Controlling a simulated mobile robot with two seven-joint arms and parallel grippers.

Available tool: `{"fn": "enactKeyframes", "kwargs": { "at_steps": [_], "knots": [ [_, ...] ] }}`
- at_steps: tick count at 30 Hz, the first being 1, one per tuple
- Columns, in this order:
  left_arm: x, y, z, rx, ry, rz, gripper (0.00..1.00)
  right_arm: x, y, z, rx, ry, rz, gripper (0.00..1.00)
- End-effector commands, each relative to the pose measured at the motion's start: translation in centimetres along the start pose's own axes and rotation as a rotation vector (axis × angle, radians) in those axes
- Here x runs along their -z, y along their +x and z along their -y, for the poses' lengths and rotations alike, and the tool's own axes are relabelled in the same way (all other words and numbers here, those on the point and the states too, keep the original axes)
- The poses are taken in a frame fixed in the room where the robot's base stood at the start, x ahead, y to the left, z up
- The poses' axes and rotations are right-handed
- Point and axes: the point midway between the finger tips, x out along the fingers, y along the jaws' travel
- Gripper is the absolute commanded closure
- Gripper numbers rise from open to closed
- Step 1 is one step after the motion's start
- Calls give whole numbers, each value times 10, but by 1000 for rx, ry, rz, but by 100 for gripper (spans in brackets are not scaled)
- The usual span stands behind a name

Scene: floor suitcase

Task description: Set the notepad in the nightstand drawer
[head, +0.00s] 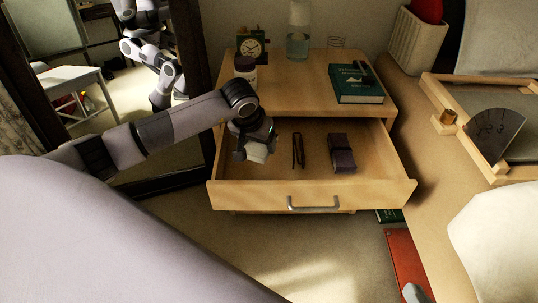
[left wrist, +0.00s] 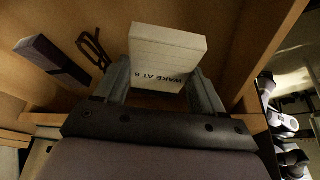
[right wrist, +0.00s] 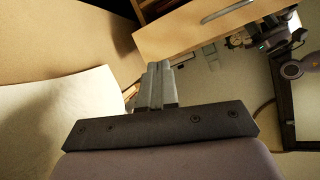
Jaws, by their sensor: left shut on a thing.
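The notepad (head: 257,154) is a small pale block. In the left wrist view the notepad (left wrist: 168,48) shows the printed words "WAKE AT 8". My left gripper (head: 255,142) is shut on it, with a finger on either side, and holds it over the left part of the nightstand drawer. The drawer (head: 250,192) is pulled open, with a metal handle on its front. I cannot tell whether the notepad touches the drawer floor. My right gripper (right wrist: 157,88) is shut and empty in the right wrist view, away from the drawer.
Folded glasses (head: 298,150) and a dark case (head: 342,153) lie in the drawer, right of the notepad. The nightstand top (head: 300,88) holds a clock (head: 251,45), a jar (head: 245,66), a glass bottle (head: 299,32) and a green book (head: 357,84). A bed tray (head: 440,92) stands right.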

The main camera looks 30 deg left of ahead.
Motion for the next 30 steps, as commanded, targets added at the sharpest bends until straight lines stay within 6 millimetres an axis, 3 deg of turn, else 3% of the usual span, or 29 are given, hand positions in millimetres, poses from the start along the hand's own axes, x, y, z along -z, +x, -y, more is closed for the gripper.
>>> {"fn": "enactKeyframes", "kwargs": {
  "at_steps": [1,3,7,14,21,24,30],
  "knots": [
    [-8,17,0,-1,-1,3,62,-4,4,1,15,13,-7,100],
    [-14,32,0,-1,-1,3,62,-4,7,5,33,31,-12,100],
    [-21,51,0,-1,-1,0,62,-4,10,10,61,56,-21,100],
    [-8,55,0,-1,-2,-3,62,-4,10,10,67,56,-28,100],
    [18,66,-1,-1,-2,-2,62,-8,8,5,49,16,-54,100],
    [12,75,-1,-2,0,0,62,-8,5,2,35,-10,-73,100],
    [13,74,0,1,1,-3,62,-5,4,1,30,-19,-79,100]
  ]
}}
